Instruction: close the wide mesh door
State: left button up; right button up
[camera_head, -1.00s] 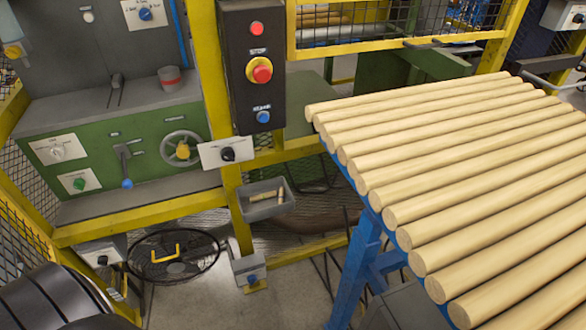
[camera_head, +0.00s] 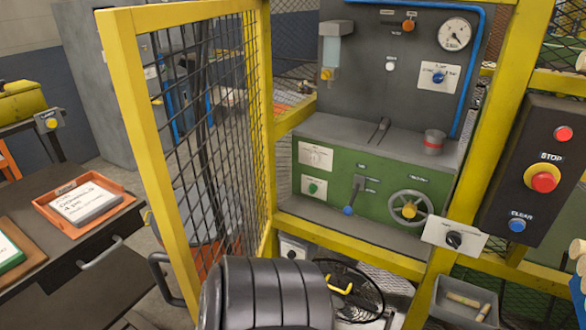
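The wide mesh door (camera_head: 133,110) has a yellow frame with dark wire mesh. It stands open at the left, swung out towards me from the yellow post (camera_head: 266,120) of the enclosure. A dark bar handle (camera_head: 160,275) shows low at its near edge. The door's lower edge is partly hidden. The opening beside it shows a green and grey machine (camera_head: 340,165) with a handwheel and gauge. A black ribbed part of my arm is at the bottom middle, in front of the door's lower right. Neither gripper is in view.
A dark cabinet (camera_head: 70,270) with an orange tray (camera_head: 85,203) stands left of the door. A black control box (camera_head: 535,165) with a stop button is at the right. A grey bin (camera_head: 462,300) and a fan guard (camera_head: 355,290) sit low near the opening.

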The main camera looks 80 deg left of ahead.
aim_at(118, 27)
jog(key=k+j+u, duration=0.35)
jog(key=k+j, duration=0.15)
jog(key=k, duration=0.2)
jog(key=u, duration=1.8)
